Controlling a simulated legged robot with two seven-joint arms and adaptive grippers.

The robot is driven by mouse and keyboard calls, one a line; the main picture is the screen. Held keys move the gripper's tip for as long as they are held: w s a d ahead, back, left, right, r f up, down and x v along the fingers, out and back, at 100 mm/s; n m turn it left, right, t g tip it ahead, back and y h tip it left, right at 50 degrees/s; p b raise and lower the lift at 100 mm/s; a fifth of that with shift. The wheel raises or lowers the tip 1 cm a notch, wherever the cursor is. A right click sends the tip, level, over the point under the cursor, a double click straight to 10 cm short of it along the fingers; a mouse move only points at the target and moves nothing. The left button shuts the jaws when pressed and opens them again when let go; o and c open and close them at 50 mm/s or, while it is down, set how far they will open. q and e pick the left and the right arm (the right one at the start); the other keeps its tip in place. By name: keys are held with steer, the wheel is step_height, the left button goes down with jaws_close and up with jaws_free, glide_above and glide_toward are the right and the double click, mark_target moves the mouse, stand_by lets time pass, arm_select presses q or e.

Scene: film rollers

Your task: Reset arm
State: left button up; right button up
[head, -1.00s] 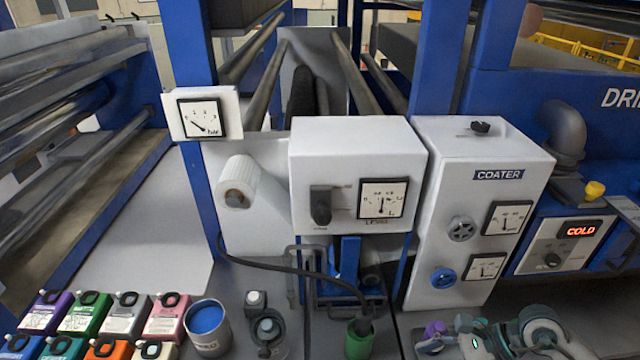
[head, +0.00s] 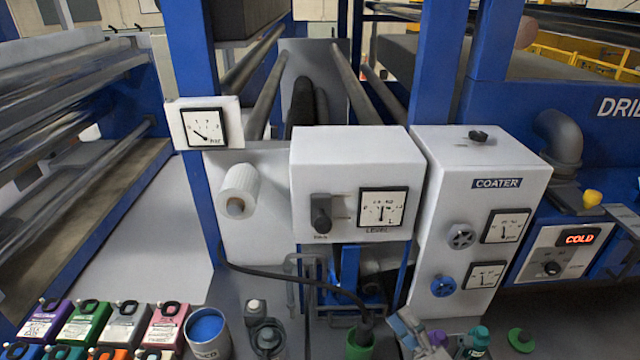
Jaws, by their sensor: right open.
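The rest of my right arm is out of the frame. My left gripper and arm are not in view.
The white level box (head: 350,185) and coater cabinet (head: 478,225) stand ahead. Several coloured cans (head: 85,325), a blue-topped pot (head: 207,333) and the green cup (head: 358,347) crowd the front.

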steer(key=s+d+f+m+g+h, duration=0.15)
steer(key=d+f+m+h, duration=0.25)
steer(key=f+m+h, duration=0.45)
steer(key=s+d+f+m+g+h, duration=0.1)
steer(key=d+f+m+g+h, duration=0.3)
steer(key=f+m, duration=0.6)
steer(key=s+a+f+m+g, duration=0.25)
steer(key=s+f+g, duration=0.25)
steer(key=s+f, duration=0.55)
steer(key=s+a+f+m+g, duration=0.2)
steer(key=s+f+m+g, duration=0.25)
steer(key=s+f, duration=0.55)
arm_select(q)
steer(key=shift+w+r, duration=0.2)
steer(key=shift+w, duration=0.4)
arm_select(e)
steer(key=s+f+g, duration=0.1)
steer(key=s+f, duration=0.2)
steer(key=f, duration=1.1)
steer(key=s+d+f+n, duration=0.1)
steer(key=s+f, duration=0.2)
steer(key=f, duration=1.2)
steer(key=shift+s+g, duration=0.3)
steer(key=shift+g, duration=0.1)
